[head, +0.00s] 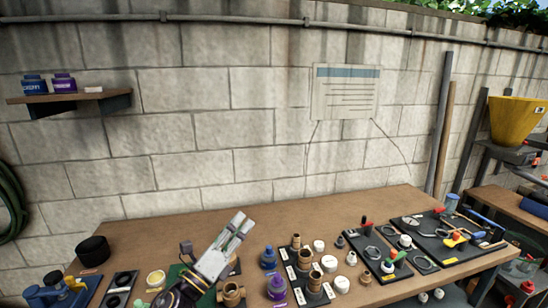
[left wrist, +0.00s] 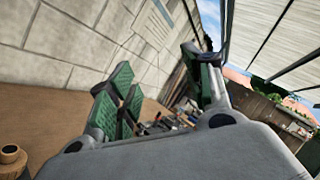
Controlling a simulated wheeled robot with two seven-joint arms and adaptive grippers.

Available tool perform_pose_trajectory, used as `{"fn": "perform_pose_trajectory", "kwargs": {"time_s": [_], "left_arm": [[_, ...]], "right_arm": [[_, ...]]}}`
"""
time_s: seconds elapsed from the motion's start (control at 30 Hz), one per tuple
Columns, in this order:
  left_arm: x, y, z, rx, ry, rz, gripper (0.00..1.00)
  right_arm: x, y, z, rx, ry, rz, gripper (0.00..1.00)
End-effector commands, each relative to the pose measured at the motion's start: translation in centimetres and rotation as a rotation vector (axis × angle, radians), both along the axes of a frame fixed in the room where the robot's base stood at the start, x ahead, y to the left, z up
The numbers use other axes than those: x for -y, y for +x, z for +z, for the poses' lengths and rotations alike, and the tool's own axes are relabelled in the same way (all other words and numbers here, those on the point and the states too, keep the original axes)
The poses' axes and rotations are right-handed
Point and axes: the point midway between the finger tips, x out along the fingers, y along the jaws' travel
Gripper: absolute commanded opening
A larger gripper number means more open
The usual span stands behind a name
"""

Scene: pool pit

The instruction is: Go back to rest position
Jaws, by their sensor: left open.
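My left gripper (head: 238,222) is above the wooden workbench (head: 150,232) in the head view, its fingers pointing up and to the right, away from my arm at the bottom edge. In the left wrist view its green-padded fingers (left wrist: 160,85) are spread apart with nothing between them. It holds nothing. Parts of the bench behind and below the gripper are hidden. My right gripper is in neither view.
Brown pipe fittings (head: 297,242) and purple-blue bottles (head: 277,286) stand just right of my gripper. Black tool trays (head: 432,226) fill the bench's right side. A black round part (head: 93,249) sits left. A block wall (head: 200,130) with a shelf (head: 75,97) rises behind.

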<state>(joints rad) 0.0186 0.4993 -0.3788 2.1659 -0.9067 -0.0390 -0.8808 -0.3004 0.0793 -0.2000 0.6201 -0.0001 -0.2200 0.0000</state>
Motion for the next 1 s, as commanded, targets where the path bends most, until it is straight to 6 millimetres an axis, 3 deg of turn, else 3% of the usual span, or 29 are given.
{"fn": "perform_pose_trajectory", "kwargs": {"time_s": [0.27, 0.57, 0.77, 1.0], "left_arm": [[-4.9, 0.8, -3.0, -0.28, -0.359, 0.146, 0.5], [-9.7, -0.2, -8.8, -0.579, -0.731, 0.316, 0.5], [-12.1, -2.2, -13.5, -0.775, -0.965, 0.445, 0.5], [-13.9, -6.2, -19.4, -1.003, -1.232, 0.618, 0.5]], "right_arm": [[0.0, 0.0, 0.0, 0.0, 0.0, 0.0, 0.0], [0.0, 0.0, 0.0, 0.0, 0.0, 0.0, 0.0], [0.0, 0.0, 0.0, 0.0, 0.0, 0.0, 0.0], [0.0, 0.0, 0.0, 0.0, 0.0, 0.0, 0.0]]}}
